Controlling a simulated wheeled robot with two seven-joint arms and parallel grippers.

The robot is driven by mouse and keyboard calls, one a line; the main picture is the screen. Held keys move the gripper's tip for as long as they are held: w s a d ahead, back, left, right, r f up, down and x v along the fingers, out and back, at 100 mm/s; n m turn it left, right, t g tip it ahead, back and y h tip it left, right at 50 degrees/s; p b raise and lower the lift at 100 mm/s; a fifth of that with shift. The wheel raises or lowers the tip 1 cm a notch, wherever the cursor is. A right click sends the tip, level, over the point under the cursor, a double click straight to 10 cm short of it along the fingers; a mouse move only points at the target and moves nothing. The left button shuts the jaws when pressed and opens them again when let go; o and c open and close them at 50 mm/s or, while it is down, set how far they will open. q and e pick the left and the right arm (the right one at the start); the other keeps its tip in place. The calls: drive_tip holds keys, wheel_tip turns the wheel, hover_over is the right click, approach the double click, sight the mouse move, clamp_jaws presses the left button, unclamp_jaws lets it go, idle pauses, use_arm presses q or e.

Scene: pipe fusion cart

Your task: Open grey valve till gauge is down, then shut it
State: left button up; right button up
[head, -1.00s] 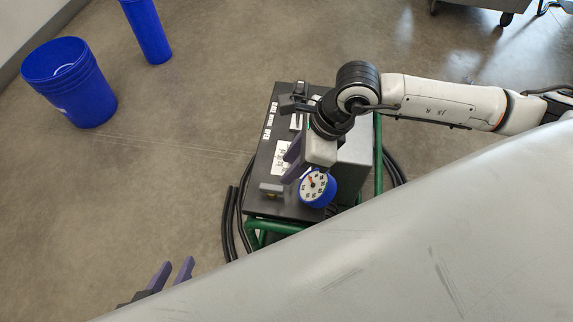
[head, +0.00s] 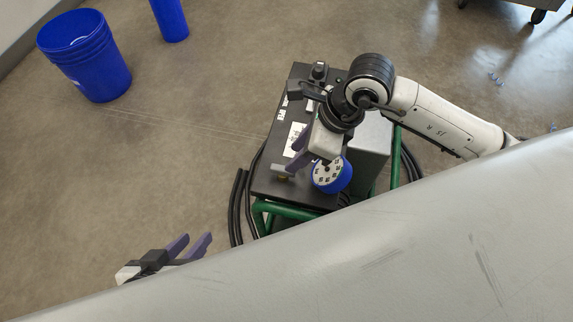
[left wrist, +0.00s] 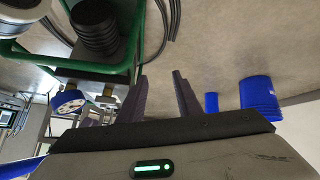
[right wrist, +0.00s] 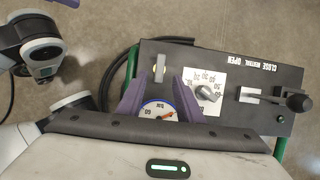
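The grey valve (head: 281,173) is a small grey handle over a brass-coloured base at the panel's near-left edge. In the right wrist view it (right wrist: 159,68) appears in the gap between my right fingertips, and no grip on it shows. My right gripper (head: 292,157) is open over the panel. The gauge (head: 330,174) has a white face and blue body beside my right gripper. In the right wrist view its face (right wrist: 158,109) is partly hidden, with a reddish needle mark; I cannot read its value. My left gripper (head: 198,238) is open and empty, away from the cart.
The black panel (right wrist: 228,110) also carries a grey knob (right wrist: 207,92) on a numbered plate and a black lever (right wrist: 296,102) under CLOSE NEUTRAL OPEN lettering. Green cart rails (head: 285,212) and black hoses (head: 237,208) border it.

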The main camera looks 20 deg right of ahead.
sight(283, 173)
drive_tip(key=b+x, duration=0.1)
drive_tip(key=x, duration=0.5)
drive_tip(key=shift+w+a+f+b, duration=0.1)
drive_tip(key=shift+a+f+b, duration=0.05)
drive_tip(key=shift+f+b, duration=0.2)
